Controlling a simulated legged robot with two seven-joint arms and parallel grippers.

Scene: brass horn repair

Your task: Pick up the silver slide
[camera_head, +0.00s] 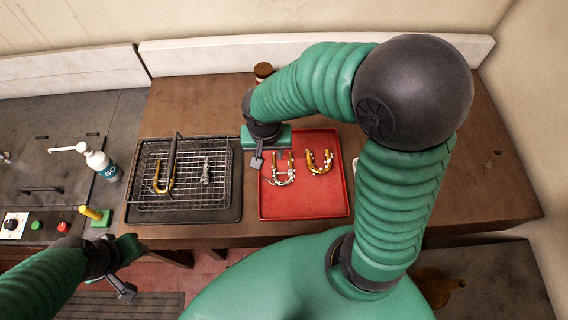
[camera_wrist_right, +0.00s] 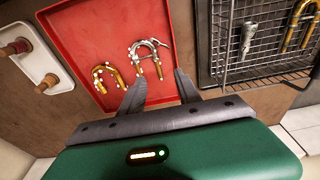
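The silver slide (camera_head: 283,171), a U-shaped tube with some brass-coloured parts, lies in the red tray (camera_head: 310,207). It also shows in the right wrist view (camera_wrist_right: 150,47), just beyond the fingertips. A golden U-shaped slide (camera_head: 319,163) lies beside it in the tray. My right gripper (camera_head: 267,160) is over the tray's left part, near the silver slide. In the right wrist view its fingers (camera_wrist_right: 159,75) are spread with nothing between them. My left gripper (camera_head: 124,288) is at the lower left, away from the tray; its finger opening is unclear.
A wire basket (camera_head: 222,149) left of the tray holds a golden U-shaped tube (camera_head: 162,178) and a small silver part (camera_head: 206,172). A white spray bottle (camera_head: 103,165) stands farther left.

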